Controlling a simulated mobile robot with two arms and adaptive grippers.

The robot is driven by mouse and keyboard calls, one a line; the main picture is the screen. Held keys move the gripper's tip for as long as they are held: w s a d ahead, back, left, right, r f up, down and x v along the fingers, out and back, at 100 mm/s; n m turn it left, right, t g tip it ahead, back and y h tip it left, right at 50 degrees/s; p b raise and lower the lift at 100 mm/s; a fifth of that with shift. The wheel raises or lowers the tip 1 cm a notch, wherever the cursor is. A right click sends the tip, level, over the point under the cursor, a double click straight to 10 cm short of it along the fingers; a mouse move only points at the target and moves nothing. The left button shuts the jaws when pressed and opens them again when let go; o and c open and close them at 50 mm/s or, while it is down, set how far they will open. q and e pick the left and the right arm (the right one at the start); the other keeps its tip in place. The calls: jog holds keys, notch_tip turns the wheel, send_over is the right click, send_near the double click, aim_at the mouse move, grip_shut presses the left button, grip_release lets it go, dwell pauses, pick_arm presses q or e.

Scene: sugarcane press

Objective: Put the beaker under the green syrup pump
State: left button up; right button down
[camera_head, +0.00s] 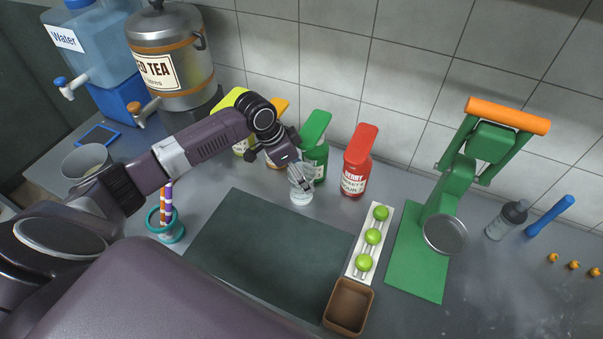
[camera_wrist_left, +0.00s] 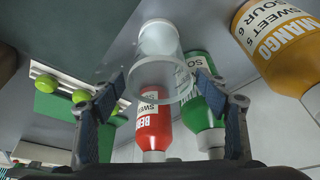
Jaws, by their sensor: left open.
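The clear beaker (camera_head: 301,196) stands on the counter just in front of the green syrup pump bottle (camera_head: 318,162), below its green spout head. Its base looks whitish. The green bottle (camera_wrist_left: 205,103) shows behind the right finger there. The gripper partly hides the beaker's rim in the head view. My right gripper is not in view.
A red berry pump bottle (camera_head: 356,172) stands right of the green one; orange and yellow-green bottles stand left, partly behind my arm. A dark mat (camera_head: 270,245) lies in front, with a white tray of limes (camera_head: 353,262) and the green press (camera_head: 450,190) to the right.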

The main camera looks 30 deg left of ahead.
pick_arm(q)
jog(key=b+v, duration=0.1)
jog(key=v, duration=1)
jog(key=shift+r+b, duration=0.2)
jog(key=shift+b, duration=0.15)
